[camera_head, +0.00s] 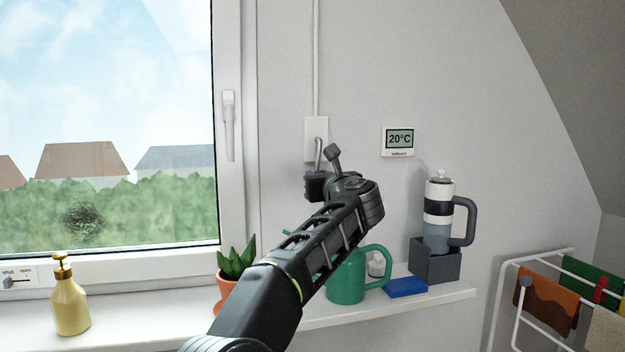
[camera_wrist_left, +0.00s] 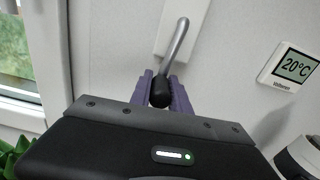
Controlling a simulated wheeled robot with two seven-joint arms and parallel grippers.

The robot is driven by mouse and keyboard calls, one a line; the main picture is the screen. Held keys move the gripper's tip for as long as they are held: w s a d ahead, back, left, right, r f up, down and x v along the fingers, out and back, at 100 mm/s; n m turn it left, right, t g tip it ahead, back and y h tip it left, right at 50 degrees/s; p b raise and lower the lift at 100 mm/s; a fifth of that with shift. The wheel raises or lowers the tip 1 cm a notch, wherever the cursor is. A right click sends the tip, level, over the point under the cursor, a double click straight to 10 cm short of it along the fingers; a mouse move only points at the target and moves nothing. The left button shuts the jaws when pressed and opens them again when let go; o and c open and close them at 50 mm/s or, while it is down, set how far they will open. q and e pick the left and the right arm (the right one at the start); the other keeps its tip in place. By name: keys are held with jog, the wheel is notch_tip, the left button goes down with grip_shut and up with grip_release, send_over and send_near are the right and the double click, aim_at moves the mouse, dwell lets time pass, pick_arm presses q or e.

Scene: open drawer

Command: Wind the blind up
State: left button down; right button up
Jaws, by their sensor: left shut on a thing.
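A white wall plate (camera_head: 312,128) right of the window carries a grey crank (camera_head: 319,150); its arm hangs down, leaning slightly left. My left gripper (camera_head: 318,186) is at the crank's lower end. In the left wrist view, the purple fingers (camera_wrist_left: 166,92) are shut on the black knob (camera_wrist_left: 160,92) of the crank, one finger on each side. The crank's arm (camera_wrist_left: 178,45) rises from the knob to the wall plate (camera_wrist_left: 190,28). No blind cloth shows in the visible window part (camera_head: 105,110). My right gripper is not in view.
A thermostat (camera_head: 398,141) is right of the crank. A drying rack (camera_head: 507,290) stands lower right.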

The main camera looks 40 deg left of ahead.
pick_arm(q)
jog(key=shift+w+d, duration=0.35)
jog(key=shift+w, duration=0.1)
jog(key=c, duration=1.2)
grip_release()
jog(key=shift+c, duration=0.2)
jog(key=shift+s+d, duration=0.2)
jog(key=shift+d, duration=0.1)
jog(key=b+v, duration=0.2)
jog(key=v, duration=0.5)
